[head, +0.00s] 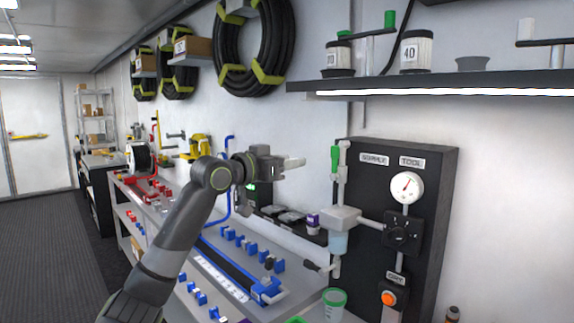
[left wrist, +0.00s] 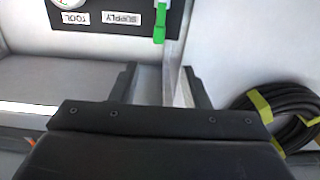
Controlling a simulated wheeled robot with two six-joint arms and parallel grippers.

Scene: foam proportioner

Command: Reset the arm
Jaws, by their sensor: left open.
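My left arm (head: 180,235) reaches up from the bottom left in the head view. Its gripper (head: 300,162) is raised above the workbench and points right, toward the black foam proportioner panel (head: 440,180). In the left wrist view the two fingers of my left gripper (left wrist: 160,85) stand apart with nothing held between them. The panel's SUPPLY and TOOL labels and a green handle (left wrist: 159,22) show beyond the fingers at the top. The gripper is apart from the panel. My right gripper is not in view.
A grey bench (head: 225,275) holds blue clamps and small parts below the arm. A dark shelf (head: 450,85) with jars juts out at upper right. Coiled black hoses (head: 253,45) hang on the wall. A green-rimmed cup (head: 334,303) stands below the panel. Open floor lies left.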

